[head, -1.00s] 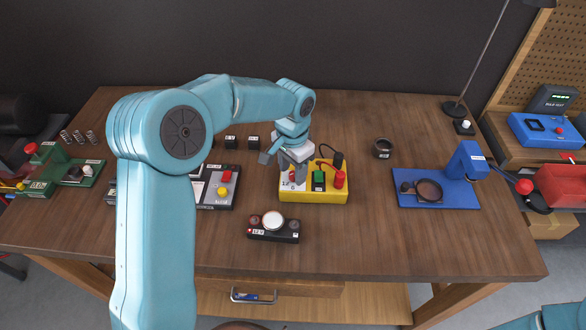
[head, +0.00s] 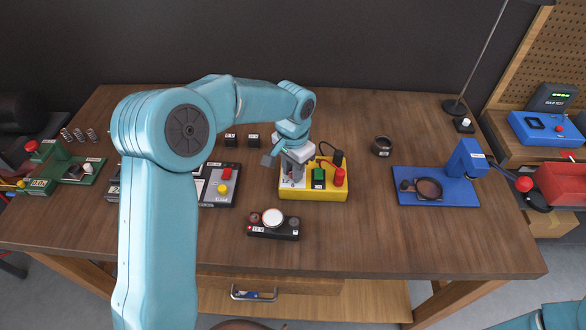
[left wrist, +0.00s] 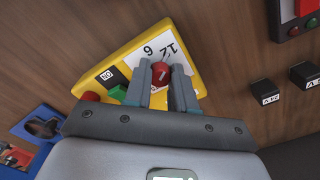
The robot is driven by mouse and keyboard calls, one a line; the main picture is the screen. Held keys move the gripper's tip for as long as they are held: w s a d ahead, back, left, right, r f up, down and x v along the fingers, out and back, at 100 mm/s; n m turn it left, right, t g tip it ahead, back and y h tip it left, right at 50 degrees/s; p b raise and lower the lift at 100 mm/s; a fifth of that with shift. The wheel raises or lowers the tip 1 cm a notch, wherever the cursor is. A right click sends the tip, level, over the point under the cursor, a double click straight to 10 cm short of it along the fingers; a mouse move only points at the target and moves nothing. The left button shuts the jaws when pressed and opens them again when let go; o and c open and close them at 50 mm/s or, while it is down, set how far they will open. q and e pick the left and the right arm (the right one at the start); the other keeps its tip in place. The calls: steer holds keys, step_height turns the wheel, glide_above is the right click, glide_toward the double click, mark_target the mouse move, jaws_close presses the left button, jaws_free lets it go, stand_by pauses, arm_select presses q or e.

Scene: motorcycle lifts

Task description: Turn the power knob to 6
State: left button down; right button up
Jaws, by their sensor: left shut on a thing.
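The yellow power box (head: 315,195) stands on the wooden table in the middle of the head view. Its red knob (left wrist: 160,72) shows in the left wrist view on a white dial plate (left wrist: 152,46) printed with 6 and 12. A white mark on the knob is visible, but I cannot tell exactly which number it points to. My left gripper (head: 293,180) is over the left part of the box, fingers pointing down. In the left wrist view its two fingers (left wrist: 161,92) are on either side of the knob, shut on it. My right gripper is not in view.
A green button (head: 319,178), a red post (head: 340,178) and cables sit on the same box. A small black gauge unit (head: 273,224) stands in front. A grey button panel (head: 220,186) is left, and a blue stand (head: 437,199) right.

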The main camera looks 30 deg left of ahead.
arm_select(q)
steer(key=n+b, duration=0.1)
steer(key=n, duration=0.2)
steer(key=shift+w+b, duration=0.1)
steer(key=shift+b, duration=0.25)
steer(key=n+b, duration=0.1)
steer(key=n, duration=0.1)
steer(key=shift+n, duration=0.3)
steer(key=n+b, duration=0.1)
steer(key=n, duration=0.2)
steer(key=shift+r+n+b, duration=0.1)
steer(key=shift+n+b, duration=0.4)
steer(key=shift+n, duration=0.8)
steer(key=c, duration=0.9)
jaws_free()
steer(key=shift+c, duration=0.2)
step_height(320, 180, up, 16)
steer(key=p, duration=0.1)
steer(key=shift+r, duration=0.15)
